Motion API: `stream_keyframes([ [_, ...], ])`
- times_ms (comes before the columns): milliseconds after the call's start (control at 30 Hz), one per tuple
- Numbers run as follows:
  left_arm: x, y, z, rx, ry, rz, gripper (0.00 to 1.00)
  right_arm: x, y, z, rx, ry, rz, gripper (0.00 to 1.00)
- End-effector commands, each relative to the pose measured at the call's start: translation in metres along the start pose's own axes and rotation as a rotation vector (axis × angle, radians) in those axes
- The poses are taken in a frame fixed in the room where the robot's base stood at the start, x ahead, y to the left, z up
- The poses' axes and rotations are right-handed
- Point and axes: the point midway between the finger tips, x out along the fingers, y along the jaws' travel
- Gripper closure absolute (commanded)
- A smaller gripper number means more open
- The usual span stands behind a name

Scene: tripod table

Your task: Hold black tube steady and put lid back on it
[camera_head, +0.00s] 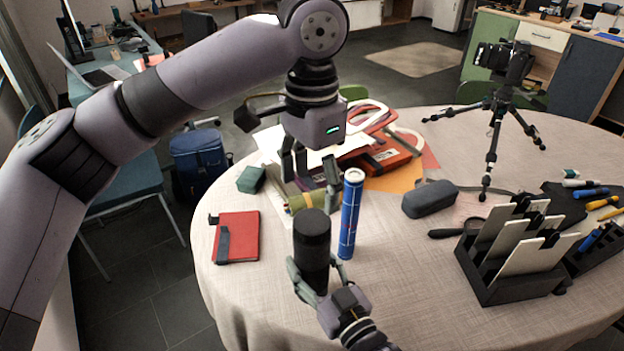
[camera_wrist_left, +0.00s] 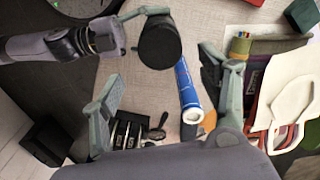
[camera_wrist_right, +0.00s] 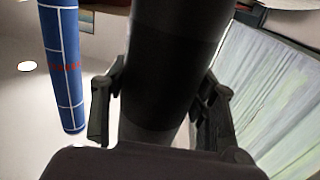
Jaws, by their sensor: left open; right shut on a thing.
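The black tube (camera_head: 312,240) stands upright near the table's front edge. My right gripper (camera_head: 311,277) is shut around its lower part, and the right wrist view shows a finger on each side of the tube (camera_wrist_right: 172,70). My left gripper (camera_head: 313,192) is open and empty above and behind the tube, pointing down. I see no separate lid; I cannot tell whether the dark top is a lid or an opening.
A blue tube (camera_head: 352,215) with a pale top stands close right of the black tube. A green-yellow roll (camera_head: 308,201) lies behind. A red notebook (camera_head: 237,237) is left; a dark case (camera_head: 430,198), black rack (camera_head: 515,288) and tripod (camera_head: 492,150) are right.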

Motion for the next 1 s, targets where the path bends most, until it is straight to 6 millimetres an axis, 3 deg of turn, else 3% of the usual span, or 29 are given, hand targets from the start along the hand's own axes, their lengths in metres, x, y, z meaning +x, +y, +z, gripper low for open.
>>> stream_keyframes([
  [467,0.006,0.0,0.0,-0.014,-0.001,0.001,0.32,0.0,0.0,0.0,0.0,-0.001,0.0,1.0],
  [800,0.056,0.0,0.001,-0.012,-0.002,0.001,0.32,0.0,0.0,0.0,0.0,0.0,0.0,1.0],
  [1000,0.076,0.0,0.0,-0.013,-0.001,0.001,0.32,0.0,0.0,0.0,0.0,0.0,0.0,1.0],
])
